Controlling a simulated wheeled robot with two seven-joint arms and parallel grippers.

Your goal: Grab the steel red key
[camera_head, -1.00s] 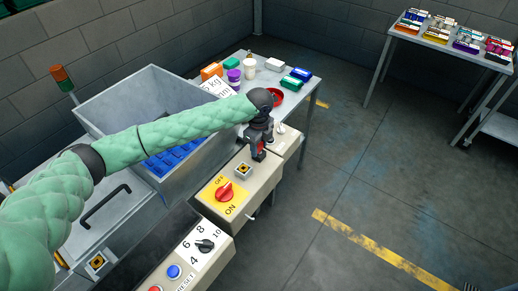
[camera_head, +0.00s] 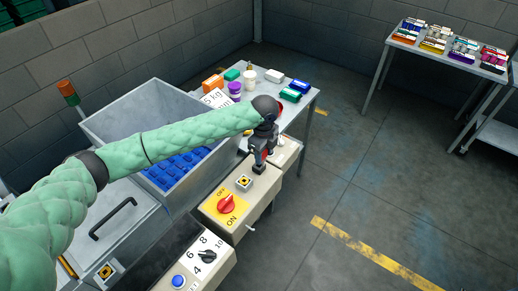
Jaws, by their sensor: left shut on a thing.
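My left gripper (camera_head: 258,167) points down over the far end of the beige control box, beyond the red ON/OFF knob. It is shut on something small. A bit of red (camera_head: 265,154) shows at its jaws, which fits the steel red key, but the gripper hides most of it and the key's shape cannot be made out. My right gripper is not in view.
The beige control box (camera_head: 252,207) carries a red rotary knob (camera_head: 226,204). A grey bin (camera_head: 118,108) with blue packs (camera_head: 178,168) stands to the left. A table behind holds a white sign (camera_head: 215,98) and several small packages. Open floor lies to the right.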

